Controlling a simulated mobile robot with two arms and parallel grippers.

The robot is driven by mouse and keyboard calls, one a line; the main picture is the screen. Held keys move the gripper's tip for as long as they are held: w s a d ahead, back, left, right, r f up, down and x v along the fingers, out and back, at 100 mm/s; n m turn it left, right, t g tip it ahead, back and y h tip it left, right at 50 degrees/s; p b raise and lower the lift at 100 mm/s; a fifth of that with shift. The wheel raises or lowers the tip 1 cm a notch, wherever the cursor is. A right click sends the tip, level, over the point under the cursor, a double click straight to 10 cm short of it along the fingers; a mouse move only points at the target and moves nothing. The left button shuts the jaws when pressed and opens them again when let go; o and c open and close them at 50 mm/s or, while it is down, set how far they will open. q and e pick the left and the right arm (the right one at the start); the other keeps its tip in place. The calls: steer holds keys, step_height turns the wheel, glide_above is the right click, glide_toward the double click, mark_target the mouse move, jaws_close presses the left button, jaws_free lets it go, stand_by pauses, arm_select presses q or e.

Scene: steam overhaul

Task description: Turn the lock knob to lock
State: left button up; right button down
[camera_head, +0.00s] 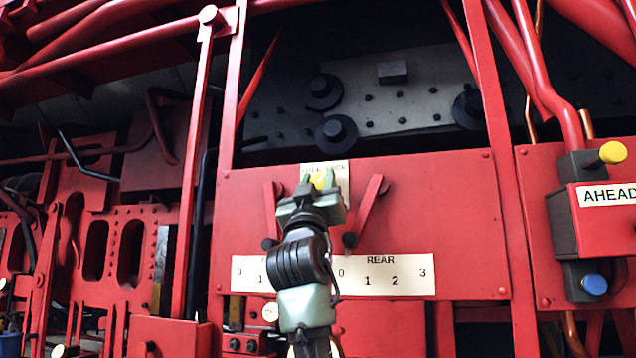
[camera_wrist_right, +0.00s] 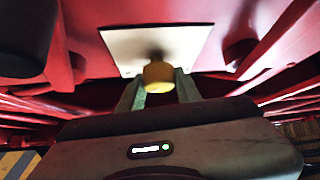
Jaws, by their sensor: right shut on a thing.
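The yellow lock knob (camera_head: 319,181) sits on a white label plate (camera_head: 338,169) on the red panel, mostly hidden behind my right gripper in the head view. The label's lettering is partly covered. My right gripper (camera_head: 319,181) reaches up to the knob from below. In the right wrist view, the yellow knob (camera_wrist_right: 158,77) lies between the two fingers of my right gripper (camera_wrist_right: 158,88), which are shut on it. The white plate (camera_wrist_right: 155,45) shows behind the knob. Which way the knob is turned cannot be told. My left gripper is not in view.
Red levers stand close on both sides of my gripper, the right one (camera_head: 364,208) tilted. Below is a white scale marked REAR (camera_head: 385,275). At the right is a box marked AHEAD (camera_head: 608,195) with a yellow button (camera_head: 613,152) and a blue button (camera_head: 594,285).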

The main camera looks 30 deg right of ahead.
steer(key=shift+d, duration=0.1)
stand_by(0.3)
steer(key=c, duration=1.1)
jaws_free()
steer(key=shift+o, duration=0.5)
steer(key=shift+d+f, duration=0.1)
steer(key=b+v, duration=0.4)
steer(key=v, duration=0.3)
steer(key=shift+a+f, duration=0.2)
steer(key=shift+f, duration=0.05)
steer(key=shift+s, duration=0.15)
